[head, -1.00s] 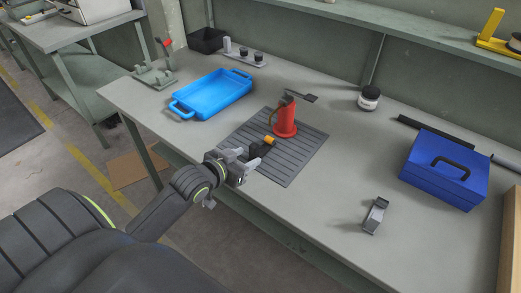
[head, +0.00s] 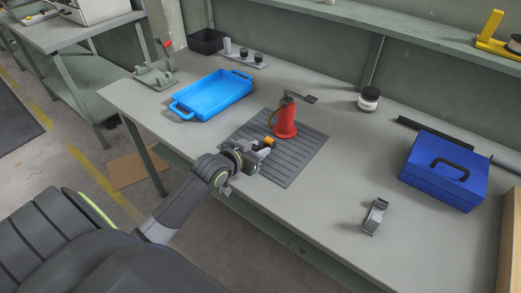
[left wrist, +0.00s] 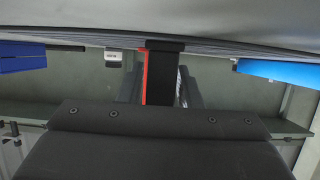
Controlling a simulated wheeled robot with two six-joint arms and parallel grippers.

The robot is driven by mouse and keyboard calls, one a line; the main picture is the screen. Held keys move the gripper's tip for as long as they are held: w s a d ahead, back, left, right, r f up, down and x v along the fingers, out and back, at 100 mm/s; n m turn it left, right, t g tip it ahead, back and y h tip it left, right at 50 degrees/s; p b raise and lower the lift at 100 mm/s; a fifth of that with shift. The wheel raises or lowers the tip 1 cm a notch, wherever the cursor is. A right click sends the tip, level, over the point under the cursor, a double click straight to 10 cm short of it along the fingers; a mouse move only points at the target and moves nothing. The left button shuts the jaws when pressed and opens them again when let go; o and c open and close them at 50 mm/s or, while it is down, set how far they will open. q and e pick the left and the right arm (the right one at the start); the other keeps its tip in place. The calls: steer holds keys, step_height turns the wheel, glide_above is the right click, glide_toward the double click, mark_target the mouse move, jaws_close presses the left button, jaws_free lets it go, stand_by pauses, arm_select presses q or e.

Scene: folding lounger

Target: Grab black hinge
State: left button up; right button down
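The black hinge (left wrist: 164,75) shows in the left wrist view as a dark upright block in the middle, between the two fingers of my left gripper (left wrist: 160,90). In the head view, my left gripper (head: 259,155) is at the front left of the grey ribbed mat (head: 298,158), and it mostly hides the hinge. The fingers look open, one on each side of the hinge; contact is not clear. An orange piece (head: 268,141) shows just beyond the fingers. My right gripper is not in view.
A red oil can (head: 285,122) stands on the mat just behind the gripper. A blue tray (head: 215,95) is to the left, a grey bracket (head: 375,216) and a blue toolbox (head: 443,172) to the right. The bench between mat and bracket is clear.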

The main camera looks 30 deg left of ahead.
arm_select(q)
jaws_close()
steer(key=shift+r, duration=0.1)
